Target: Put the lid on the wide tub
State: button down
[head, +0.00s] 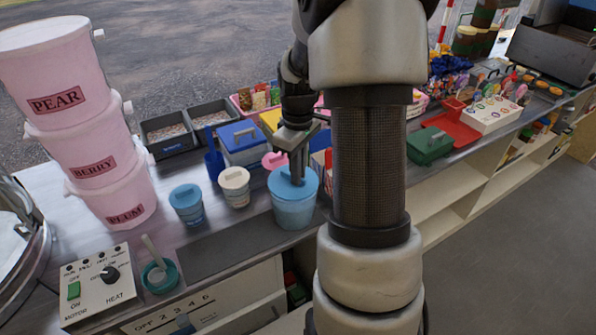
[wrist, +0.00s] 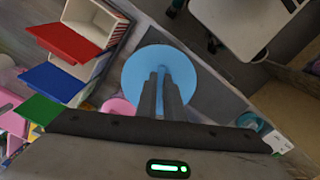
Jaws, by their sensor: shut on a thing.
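The wide tub (head: 293,212) is light blue and stands upright on the counter, just left of my arm. A round blue lid (head: 280,188) lies level over its mouth, and I cannot tell whether it is fully seated on the rim. My gripper (head: 297,178) points down and is shut on the lid's upright handle. In the wrist view the lid (wrist: 139,70) is a blue disc beyond my shut fingers (wrist: 161,88), with the handle between the tips. The lid hides the tub's body there.
Left of the tub are a cream tub (head: 234,188) and a smaller blue tub (head: 187,206), both lidded. A blue-lidded box (head: 240,150) stands behind. Stacked pink buckets (head: 103,157) and a control box (head: 103,287) are at left. A dark mat (head: 222,250) lies clear in front.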

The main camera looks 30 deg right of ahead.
jog(key=shift+f, duration=0.15)
dwell(0.8)
jog(key=c, duration=1.3)
grip_release()
jog(key=shift+c, duration=0.2)
jog(key=shift+r+p, duration=2.65)
jog(key=shift+r, duration=0.9)
grip_shut()
